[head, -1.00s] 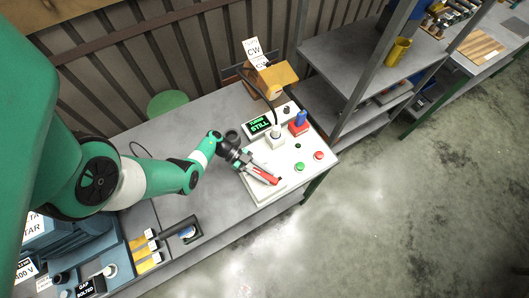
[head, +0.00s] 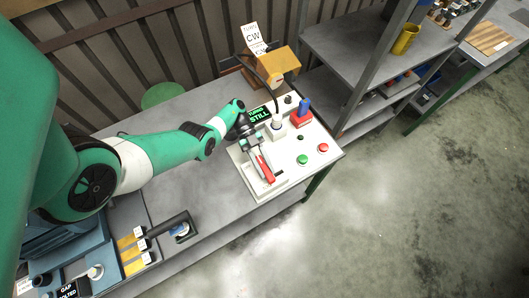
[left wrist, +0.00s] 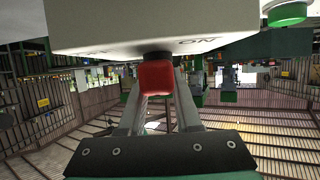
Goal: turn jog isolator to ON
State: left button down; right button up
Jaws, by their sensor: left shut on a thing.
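The jog isolator's red handle (head: 265,169) is on a pale raised panel (head: 245,172) at the bench's right end. My left gripper (head: 262,163) is shut on the handle, reaching it from above in the picture. The left wrist view shows the red handle (left wrist: 156,77) between the two fingers, below a pale housing (left wrist: 110,30). An upside-down ON mark (left wrist: 197,42) shows on the housing, right of the handle. The fingers partly hide the handle, and its exact angle to the mark is hard to tell. My right gripper is out of view.
A green button (head: 302,159) and a red button (head: 323,147) sit right of the isolator. A display reading STILL (head: 259,114), a blue-topped red part (head: 302,114) and an orange box (head: 272,66) stand behind. Grey shelving (head: 350,50) is at the right.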

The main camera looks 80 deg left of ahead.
aim_at(264, 165)
pick_arm(q)
jog(key=shift+f, duration=0.15)
jog(key=c, duration=0.6)
grip_release()
jog(key=shift+a+r, duration=0.25)
jog(key=shift+a, duration=0.1)
jog(key=b+v, duration=0.1)
jog(key=v, duration=0.4)
jog(key=shift+a, duration=0.1)
jog(key=b+v, duration=0.3)
jog(key=v, duration=0.2)
jog(key=shift+s+a+r, duration=0.15)
jog(key=shift+a, duration=0.05)
